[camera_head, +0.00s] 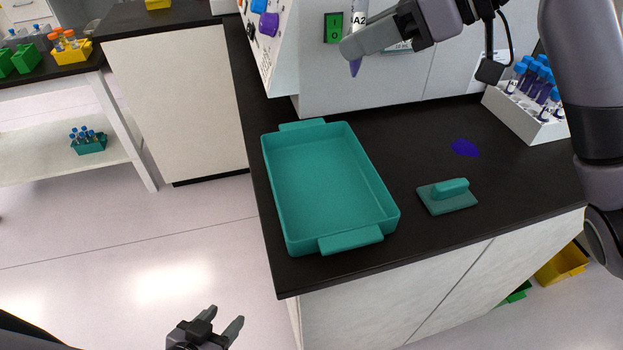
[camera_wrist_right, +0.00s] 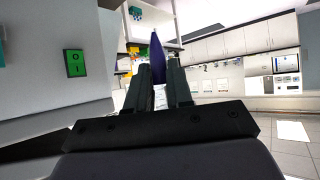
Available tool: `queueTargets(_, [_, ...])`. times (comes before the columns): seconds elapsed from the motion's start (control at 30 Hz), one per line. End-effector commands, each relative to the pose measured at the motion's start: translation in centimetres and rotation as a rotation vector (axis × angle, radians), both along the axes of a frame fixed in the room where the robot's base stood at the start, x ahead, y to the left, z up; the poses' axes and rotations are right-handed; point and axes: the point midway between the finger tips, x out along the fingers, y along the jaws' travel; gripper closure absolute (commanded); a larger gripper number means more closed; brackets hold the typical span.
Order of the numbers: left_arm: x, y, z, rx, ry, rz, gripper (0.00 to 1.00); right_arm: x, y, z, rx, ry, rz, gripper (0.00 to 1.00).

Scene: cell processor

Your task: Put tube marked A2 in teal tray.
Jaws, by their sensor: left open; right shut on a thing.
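The tube marked A2 (camera_head: 355,67) is held by my right gripper (camera_head: 352,45) at the top of the head view, in front of the grey machine. Part of its white label reads A2, and its purple tapered end shows below the fingers. In the right wrist view the tube (camera_wrist_right: 158,58) sits between the two dark fingers of my right gripper (camera_wrist_right: 157,82), shut on it. The teal tray (camera_head: 325,185) lies on the black counter, empty, below and left of the tube. My left gripper (camera_head: 222,325) is open and empty, low over the floor near the counter's front corner.
A teal block with a handle (camera_head: 449,194) lies right of the tray, with a purple spill (camera_head: 465,148) behind it. A white rack (camera_head: 527,120) of blue-capped tubes stands at the right. The grey machine (camera_head: 330,85) with a green switch (camera_head: 334,27) borders the counter's back.

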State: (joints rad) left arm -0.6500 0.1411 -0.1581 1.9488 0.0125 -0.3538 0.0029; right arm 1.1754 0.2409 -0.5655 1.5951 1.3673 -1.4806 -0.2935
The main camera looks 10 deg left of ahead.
Motion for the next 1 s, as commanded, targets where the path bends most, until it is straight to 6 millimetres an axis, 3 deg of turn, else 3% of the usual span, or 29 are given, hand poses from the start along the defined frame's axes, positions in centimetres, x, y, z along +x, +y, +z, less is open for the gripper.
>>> queueTargets(0.17, [0.0,0.0,0.0,-0.001,0.0,-0.001,0.47,0.0,-0.1,-2.5,-0.002,0.006,-0.003,1.0])
queueTargets(0.6, [0.0,-0.1,0.3,-0.001,-0.001,-0.002,0.47,-0.1,0.0,-13.7,0.0,0.006,-0.002,1.0])
queueTargets(1.0, [0.0,-0.1,0.5,-0.002,-0.001,-0.001,0.47,-0.1,-0.1,-17.8,-0.002,0.005,-0.002,1.0])
